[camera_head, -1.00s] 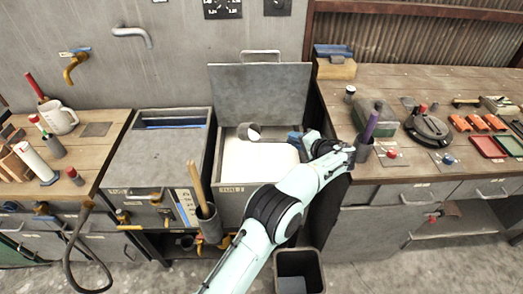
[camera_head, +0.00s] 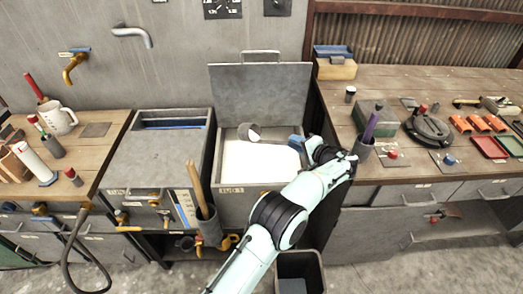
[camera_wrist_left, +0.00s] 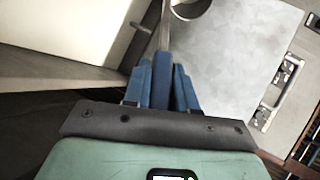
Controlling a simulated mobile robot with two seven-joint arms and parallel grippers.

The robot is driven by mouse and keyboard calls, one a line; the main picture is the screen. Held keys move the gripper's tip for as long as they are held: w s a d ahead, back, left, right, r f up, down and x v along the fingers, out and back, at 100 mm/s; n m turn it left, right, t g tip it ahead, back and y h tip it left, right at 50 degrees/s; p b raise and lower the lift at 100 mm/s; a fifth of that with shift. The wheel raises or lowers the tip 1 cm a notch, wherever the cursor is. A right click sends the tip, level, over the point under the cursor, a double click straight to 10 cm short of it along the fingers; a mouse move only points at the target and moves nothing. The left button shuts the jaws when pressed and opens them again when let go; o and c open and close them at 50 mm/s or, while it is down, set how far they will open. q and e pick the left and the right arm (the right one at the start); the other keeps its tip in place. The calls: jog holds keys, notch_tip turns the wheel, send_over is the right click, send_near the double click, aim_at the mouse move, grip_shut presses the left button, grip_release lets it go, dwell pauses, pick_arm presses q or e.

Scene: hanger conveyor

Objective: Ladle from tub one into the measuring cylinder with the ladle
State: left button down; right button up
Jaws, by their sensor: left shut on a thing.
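Tub one (camera_head: 229,205) is an open grey metal tub holding white contents, with its lid raised behind it. My left gripper (camera_head: 298,143) is shut on the blue handle of the ladle (camera_head: 246,131) at the tub's right rear. The ladle's grey bowl is over the back of the tub, tilted. I cannot tell whether it touches the white contents. In the left wrist view the blue fingers (camera_wrist_left: 160,82) close on the handle, and part of the bowl (camera_wrist_left: 188,6) shows at the top. My right gripper is out of view.
The raised lid (camera_head: 260,95) stands behind the tub. A closed tub (camera_head: 168,158) is on its left. A holder with wooden handles (camera_head: 208,225) hangs in front. A jug (camera_head: 60,119) stands on the left bench. The right bench carries a grey cup (camera_head: 362,149) and several tools.

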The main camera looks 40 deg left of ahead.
pick_arm(q)
jog(key=shift+f, duration=0.15)
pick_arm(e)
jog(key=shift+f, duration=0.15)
pick_arm(q)
jog(key=shift+d+f+y+b, duration=0.25)
jog(key=shift+f+y+b, duration=0.4)
jog(key=shift+f, duration=0.25)
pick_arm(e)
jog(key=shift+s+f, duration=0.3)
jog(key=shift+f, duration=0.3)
pick_arm(q)
jog(key=shift+f, duration=0.2)
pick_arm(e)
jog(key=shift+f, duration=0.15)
pick_arm(q)
jog(key=shift+d+f+m+y+b, duration=0.15)
jog(key=shift+f+m+y+b, duration=0.25)
jog(key=shift+f+b, duration=0.5)
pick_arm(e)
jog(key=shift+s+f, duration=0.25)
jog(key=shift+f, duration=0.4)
pick_arm(q)
jog(key=shift+f+t, duration=0.25)
jog(key=shift+t, duration=0.05)
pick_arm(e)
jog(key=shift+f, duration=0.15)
